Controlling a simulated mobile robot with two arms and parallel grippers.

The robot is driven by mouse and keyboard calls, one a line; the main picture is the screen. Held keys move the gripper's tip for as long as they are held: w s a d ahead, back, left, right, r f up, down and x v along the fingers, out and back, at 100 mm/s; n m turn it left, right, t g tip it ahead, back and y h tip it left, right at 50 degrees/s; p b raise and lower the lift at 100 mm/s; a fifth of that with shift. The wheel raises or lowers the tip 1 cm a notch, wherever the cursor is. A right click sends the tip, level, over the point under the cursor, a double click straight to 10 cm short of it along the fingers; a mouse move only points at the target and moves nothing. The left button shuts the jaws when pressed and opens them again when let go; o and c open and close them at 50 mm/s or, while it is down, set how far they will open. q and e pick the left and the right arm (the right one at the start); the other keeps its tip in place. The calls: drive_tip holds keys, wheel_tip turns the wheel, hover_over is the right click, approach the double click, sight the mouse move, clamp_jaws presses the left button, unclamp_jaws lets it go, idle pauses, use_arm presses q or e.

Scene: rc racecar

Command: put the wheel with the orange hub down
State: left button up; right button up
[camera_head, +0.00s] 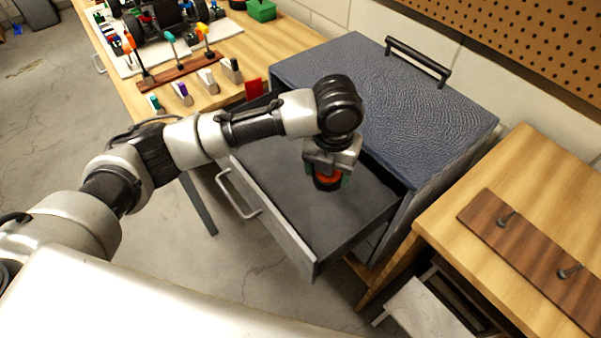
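The wheel with the orange hub (327,184) is in the open grey drawer (285,195) of the dark cabinet, or just above its floor; I cannot tell whether it touches. It shows as a dark tyre with an orange-red face. My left gripper (328,176) points down over the drawer, its green-tipped fingers on either side of the wheel, and looks shut on it. The gripper body hides the wheel's upper part. My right gripper is not in view.
The cabinet's blue-grey top (400,100) is bare beside its black handle (418,60). A wooden bench (225,55) at the upper left holds a car chassis (160,18), tools and small holders. A wooden table (480,215) with a pegged board (535,250) stands right. The drawer floor around the wheel is empty.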

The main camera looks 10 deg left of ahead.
use_arm(q)
hover_over(289, 180)
wheel_tip(289, 180, down, 7)
drive_tip(key=shift+r, duration=0.1)
drive_tip(key=shift+f+b, duration=0.3)
drive_tip(key=shift+f, duration=1.65)
drive_tip(key=shift+f, duration=0.1)
drive_tip(key=o, duration=1)
wheel_tip(289, 180, up, 12)
drive_tip(key=shift+r+p, duration=0.15)
drive_tip(key=shift+p, duration=0.25)
